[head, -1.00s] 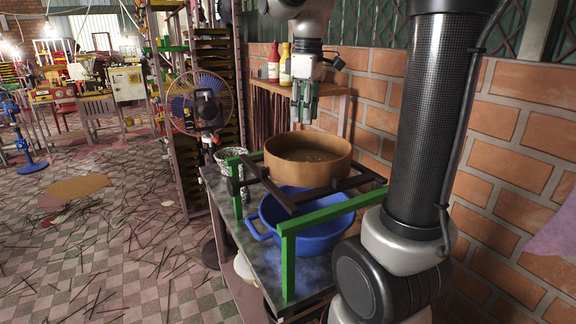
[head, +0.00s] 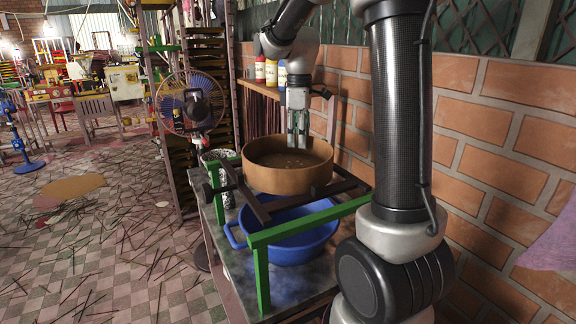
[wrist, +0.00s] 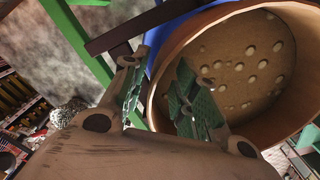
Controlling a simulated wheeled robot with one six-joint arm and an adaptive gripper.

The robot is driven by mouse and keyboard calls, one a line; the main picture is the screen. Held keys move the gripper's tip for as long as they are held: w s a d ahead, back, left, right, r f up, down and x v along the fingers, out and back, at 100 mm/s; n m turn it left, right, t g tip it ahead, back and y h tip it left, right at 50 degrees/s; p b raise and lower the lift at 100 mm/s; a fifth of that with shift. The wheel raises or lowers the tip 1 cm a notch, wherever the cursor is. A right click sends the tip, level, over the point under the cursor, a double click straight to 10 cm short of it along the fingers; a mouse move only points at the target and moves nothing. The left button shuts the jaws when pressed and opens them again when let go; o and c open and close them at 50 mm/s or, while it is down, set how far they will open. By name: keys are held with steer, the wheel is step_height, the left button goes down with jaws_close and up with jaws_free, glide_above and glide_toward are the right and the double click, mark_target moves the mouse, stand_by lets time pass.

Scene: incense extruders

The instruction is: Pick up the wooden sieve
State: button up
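The wooden sieve (head: 285,181) is a round, light-brown tub with a pale floor. It sits upright on dark bars of a green-ended frame (head: 312,220), above a blue basin (head: 300,246). My gripper (head: 298,144) points down at the sieve's far rim. In the wrist view the sieve (wrist: 240,62) fills the right side, with pale round spots on its floor. My gripper (wrist: 158,98) is open there. One green-padded finger overlaps the sieve's inside and the other is outside, with the rim between them. I cannot tell whether either finger touches the wall.
A brick wall (head: 480,130) runs close along the right. Several bottles (head: 270,72) stand on a wooden shelf behind the gripper. A fan (head: 190,103) and a speckled container (head: 219,165) are left of the sieve. The tiled floor at left is strewn with sticks.

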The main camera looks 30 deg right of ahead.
steer(key=shift+c, duration=0.3)
jaws_close()
